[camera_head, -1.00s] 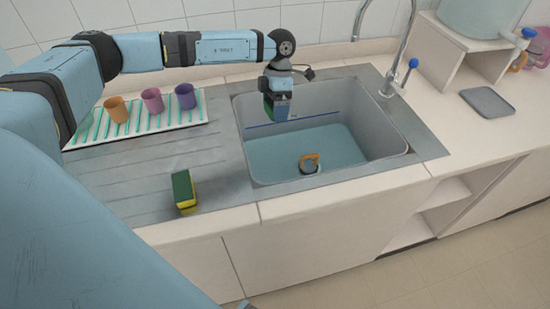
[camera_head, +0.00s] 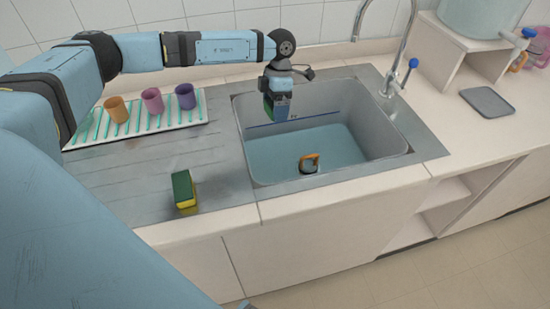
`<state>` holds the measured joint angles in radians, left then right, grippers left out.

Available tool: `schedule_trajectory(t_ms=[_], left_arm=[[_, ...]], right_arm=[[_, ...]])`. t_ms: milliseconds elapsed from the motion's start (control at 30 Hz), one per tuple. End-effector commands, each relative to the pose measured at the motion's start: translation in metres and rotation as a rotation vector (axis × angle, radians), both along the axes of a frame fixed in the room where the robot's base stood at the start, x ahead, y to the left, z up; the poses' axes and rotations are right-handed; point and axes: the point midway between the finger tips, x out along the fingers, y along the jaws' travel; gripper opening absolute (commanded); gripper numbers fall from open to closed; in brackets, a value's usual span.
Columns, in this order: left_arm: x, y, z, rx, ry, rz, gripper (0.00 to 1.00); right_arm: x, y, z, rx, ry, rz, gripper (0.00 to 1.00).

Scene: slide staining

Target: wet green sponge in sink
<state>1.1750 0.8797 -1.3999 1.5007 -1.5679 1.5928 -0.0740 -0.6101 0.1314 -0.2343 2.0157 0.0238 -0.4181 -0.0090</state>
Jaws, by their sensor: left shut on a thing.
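My left gripper (camera_head: 278,112) hangs pointing down inside the back left part of the sink (camera_head: 385,140). It is shut on a green sponge (camera_head: 268,108), of which only a small green part shows beside the fingers. Blue-tinted water (camera_head: 290,150) lies in the sink, and the gripper appears above it; I cannot tell whether the sponge touches it. Another sponge, yellow and green (camera_head: 184,190), stands on the ribbed drainboard left of the sink. My right gripper is not in view.
A small dark and orange object (camera_head: 309,163) sits in the sink near its front wall. A striped drying mat (camera_head: 95,130) with several cups lies at the back left. The tap (camera_head: 407,40) rises behind the sink. A grey tray (camera_head: 487,102) lies at right.

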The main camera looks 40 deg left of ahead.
Motion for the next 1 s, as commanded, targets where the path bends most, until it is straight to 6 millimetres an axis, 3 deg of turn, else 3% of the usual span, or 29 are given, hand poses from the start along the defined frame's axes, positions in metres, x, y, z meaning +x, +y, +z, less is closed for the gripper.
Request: schedule_trajectory(t_ms=[367, 800, 1000], left_arm=[[0.0, 0.0, 0.002, 0.0, 0.0, 0.0, 0.7], [0.0, 0.0, 0.039, 0.0, 0.0, 0.0, 0.7], [0.0, 0.0, 0.04, 0.0, 0.0, 0.0, 0.7]], right_arm=[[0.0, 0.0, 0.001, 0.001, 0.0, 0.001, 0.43], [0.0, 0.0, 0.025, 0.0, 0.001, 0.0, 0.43], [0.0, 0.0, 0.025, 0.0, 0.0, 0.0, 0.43]])
